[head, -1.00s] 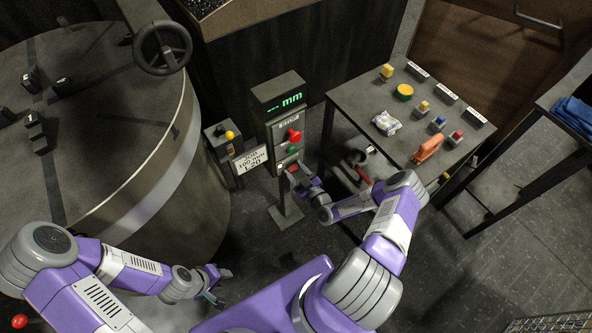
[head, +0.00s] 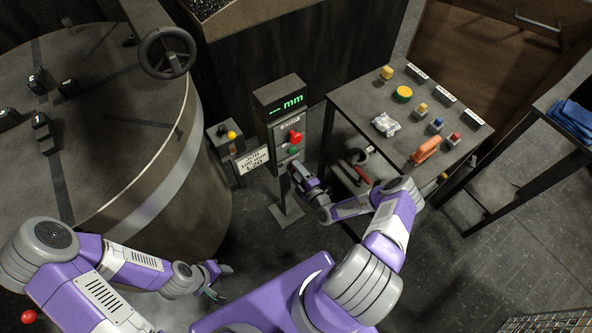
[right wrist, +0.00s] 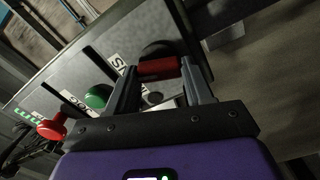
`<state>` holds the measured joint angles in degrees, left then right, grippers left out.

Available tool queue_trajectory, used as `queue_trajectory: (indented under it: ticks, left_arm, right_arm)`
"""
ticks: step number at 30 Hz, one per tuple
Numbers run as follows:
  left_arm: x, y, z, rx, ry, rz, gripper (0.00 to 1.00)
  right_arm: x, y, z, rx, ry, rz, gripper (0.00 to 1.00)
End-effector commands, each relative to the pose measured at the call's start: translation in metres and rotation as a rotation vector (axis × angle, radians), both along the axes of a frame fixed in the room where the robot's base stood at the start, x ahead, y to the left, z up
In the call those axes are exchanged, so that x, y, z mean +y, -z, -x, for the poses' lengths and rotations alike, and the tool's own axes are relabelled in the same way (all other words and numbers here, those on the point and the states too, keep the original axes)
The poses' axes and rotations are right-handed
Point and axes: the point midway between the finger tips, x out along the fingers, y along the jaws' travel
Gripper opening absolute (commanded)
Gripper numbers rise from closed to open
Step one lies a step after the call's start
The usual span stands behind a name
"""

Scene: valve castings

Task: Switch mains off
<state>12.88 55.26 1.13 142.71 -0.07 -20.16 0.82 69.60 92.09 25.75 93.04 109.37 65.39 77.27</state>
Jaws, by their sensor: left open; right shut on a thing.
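A control post (head: 280,98) with a lit green display stands in the middle of the head view. Its face carries a red knob (head: 295,137) and a green button (head: 293,150). My right gripper (head: 292,170) is at the post's face, below the green button. In the right wrist view, its fingers are shut on a red handle (right wrist: 160,67) beside a black round part (right wrist: 165,49). The label there is partly hidden, so I cannot read it. My left gripper (head: 222,278) is open and empty, low over the floor near the drum.
A large round drum (head: 150,190) with a handwheel (head: 167,52) is at the left. A small box with a yellow button (head: 232,135) and a sign (head: 252,160) stand beside the post. A bench (head: 350,110) with several buttons and an orange object (head: 425,149) is at the right.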

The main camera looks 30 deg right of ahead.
Motion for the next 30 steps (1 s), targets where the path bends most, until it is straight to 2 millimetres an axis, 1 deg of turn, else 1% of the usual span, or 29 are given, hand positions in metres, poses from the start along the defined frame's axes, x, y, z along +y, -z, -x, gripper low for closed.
queue_trajectory:
  ticks: [6,15,21,30]
  left_arm:
    - [0.0000,-0.0063,0.0000,0.000,0.000,0.000,0.43]
    - [0.0000,-0.0104,0.0000,0.000,0.000,0.000,0.43]
    - [-0.0001,-0.0112,0.0000,0.000,0.000,0.000,0.43]
    - [0.0000,-0.0113,0.0000,0.000,0.000,0.000,0.43]
  right_arm:
    - [-0.0001,0.0006,0.0005,-0.011,0.000,0.169,0.21]
    - [0.0000,0.0017,0.0005,-0.024,0.001,0.318,0.21]
    - [-0.0001,0.0021,0.0005,-0.027,0.001,0.359,0.21]
    - [-0.0003,0.0023,0.0005,-0.028,0.001,0.370,0.21]
